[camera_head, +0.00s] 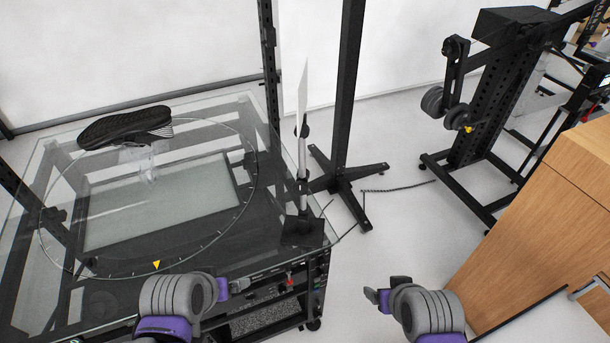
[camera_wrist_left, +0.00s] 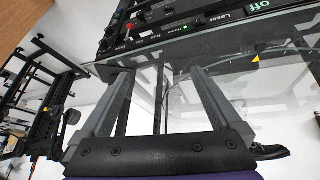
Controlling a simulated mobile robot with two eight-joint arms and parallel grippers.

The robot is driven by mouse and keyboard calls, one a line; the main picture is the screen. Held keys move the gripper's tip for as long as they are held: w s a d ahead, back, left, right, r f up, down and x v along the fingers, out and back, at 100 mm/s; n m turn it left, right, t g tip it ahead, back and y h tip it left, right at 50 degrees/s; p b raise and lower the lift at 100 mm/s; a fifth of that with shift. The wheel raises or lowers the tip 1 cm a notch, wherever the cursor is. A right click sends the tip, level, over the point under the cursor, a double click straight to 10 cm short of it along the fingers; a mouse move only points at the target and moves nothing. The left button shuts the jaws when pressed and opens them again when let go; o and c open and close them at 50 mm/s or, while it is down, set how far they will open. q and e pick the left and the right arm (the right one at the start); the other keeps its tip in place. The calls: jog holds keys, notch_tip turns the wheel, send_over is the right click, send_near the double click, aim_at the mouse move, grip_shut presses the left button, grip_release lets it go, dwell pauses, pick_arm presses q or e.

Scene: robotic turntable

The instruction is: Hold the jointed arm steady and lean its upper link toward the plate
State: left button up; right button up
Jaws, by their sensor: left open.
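The jointed arm (camera_head: 302,168) stands at the right corner of the glass table, on a dark base. It has a slim upright lower part and a dark joint. A thin white panel, seen nearly edge-on, rises above the joint, close to upright; the upper link is hard to make out behind it. The round glass plate (camera_head: 215,228) with a marked ring lies to its left. My left gripper (camera_head: 235,286) is at the table's front edge, apart from the jointed arm. In the left wrist view its fingers (camera_wrist_left: 160,75) are spread and empty. My right gripper (camera_head: 378,297) is over the floor.
A black shoe (camera_head: 125,127) rests on a clear support on the plate. A black post (camera_head: 348,90) with a splayed foot stands behind the jointed arm. A control panel (camera_head: 285,283) runs under the glass edge. A wooden cabinet (camera_head: 550,220) is at right.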

pick_arm(q)
jog(key=w+d+f+n+g+h+b, duration=0.2)
jog(key=w+d+n+h+b, duration=0.1)
jog(key=w+d+n+b, duration=0.15)
jog(key=n+g+h+b, duration=0.4)
jog(key=n+h+b, duration=0.4)
jog(key=n+h, duration=0.3)
send_near(299, 226)
jog(key=shift+w+d+f+n+y, duration=0.2)
jog(key=shift+d+f+n+y, duration=0.2)
jog(key=shift+f, duration=0.2)
jog(key=shift+w+a+f+n+h, duration=0.25)
jog(key=shift+w+a+f+h, duration=0.1)
jog(key=shift+w, duration=0.1)
jog(key=shift+d+b, duration=0.1)
jog(key=shift+b, duration=0.2)
jog(key=b+x, duration=0.1)
jog(key=x, duration=0.8)
jog(key=shift+w+d+f+b, duration=0.1)
jog(key=shift+d+f+b, duration=0.05)
jog(key=shift+d+b, duration=0.25)
pick_arm(e)
jog(key=s+f, duration=0.3)
jog(key=f, duration=0.6)
jog(key=s+f+g, duration=0.1)
jog(key=s+f, duration=0.2)
jog(key=f, duration=0.7)
jog(key=shift+s+f, duration=0.15)
jog(key=shift+s, duration=0.1)
